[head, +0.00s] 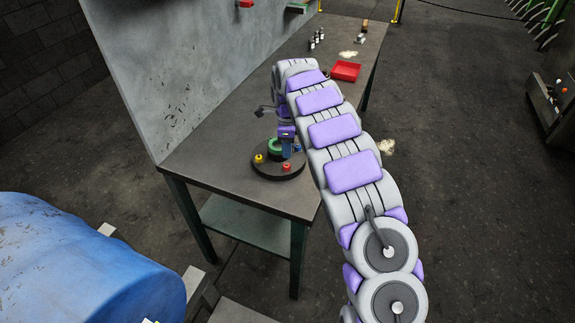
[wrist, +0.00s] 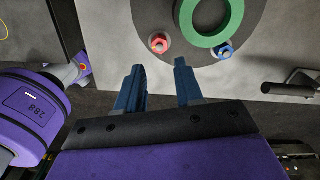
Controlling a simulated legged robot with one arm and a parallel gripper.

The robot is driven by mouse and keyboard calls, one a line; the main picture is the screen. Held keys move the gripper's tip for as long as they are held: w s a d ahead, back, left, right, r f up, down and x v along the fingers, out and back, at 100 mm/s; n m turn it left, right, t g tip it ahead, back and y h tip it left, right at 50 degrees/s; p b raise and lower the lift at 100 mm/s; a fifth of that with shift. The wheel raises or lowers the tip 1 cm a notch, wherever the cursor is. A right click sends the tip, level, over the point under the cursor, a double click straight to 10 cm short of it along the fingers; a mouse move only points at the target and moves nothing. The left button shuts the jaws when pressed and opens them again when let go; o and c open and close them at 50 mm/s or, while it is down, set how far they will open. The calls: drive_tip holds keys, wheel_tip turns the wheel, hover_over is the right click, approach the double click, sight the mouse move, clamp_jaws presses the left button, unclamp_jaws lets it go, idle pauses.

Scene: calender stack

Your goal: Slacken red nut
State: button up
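The red nut (head: 286,167) sits near the front edge of a dark round base (head: 265,172) on the table. In the wrist view the red nut (wrist: 158,43) lies just beyond my fingertips, roughly in line with the gap between them. My gripper (wrist: 158,67) is open and empty, with its two dark blue fingers apart and not around the nut. In the head view my gripper (head: 287,152) hangs over the base, close to the red nut, and its fingers overlap each other there.
A yellow nut (head: 259,158) and a blue nut (wrist: 225,50) stand on the same base, around a green ring (wrist: 183,20). A red tray (head: 346,71) and small bottles (head: 317,38) are farther back on the table. A grey panel (head: 200,60) rises along the table's left side.

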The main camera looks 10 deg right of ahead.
sight(288, 165)
wheel_tip(288, 165, down, 8)
drive_tip(key=shift+r+b, duration=0.2)
drive_tip(key=shift+b, duration=0.65)
clamp_jaws()
